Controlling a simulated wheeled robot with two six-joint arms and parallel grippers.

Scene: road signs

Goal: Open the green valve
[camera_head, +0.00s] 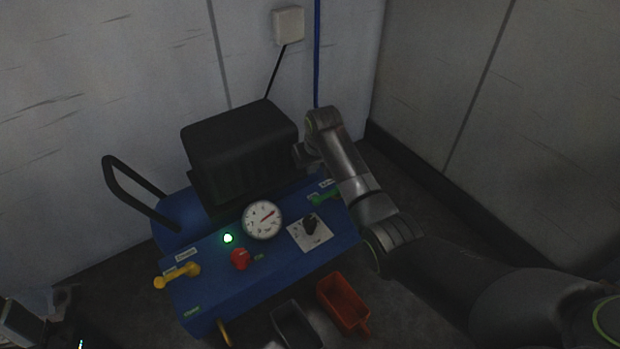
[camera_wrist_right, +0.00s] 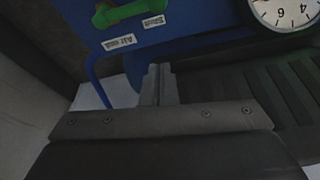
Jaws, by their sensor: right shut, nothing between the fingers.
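In the right wrist view the green handle (camera_wrist_right: 130,12) shows at the top edge, beside small white labels. My right gripper (camera_head: 302,156) is beside the black box, behind and above the green valve, apart from it. In the wrist view its fingers (camera_wrist_right: 158,78) are together and empty, below the handle in the picture. A dark part of my left arm shows at the lower left corner; its fingers cannot be made out.
The blue machine (camera_head: 290,266) carries a gauge (camera_head: 262,220), a red knob (camera_head: 240,259), a black knob (camera_head: 311,225), a yellow lever (camera_head: 177,275) and a lit green lamp (camera_head: 228,239). A black box (camera_head: 240,150) stands behind. A red bin (camera_head: 343,302) and a dark bin (camera_head: 296,328) lie in front.

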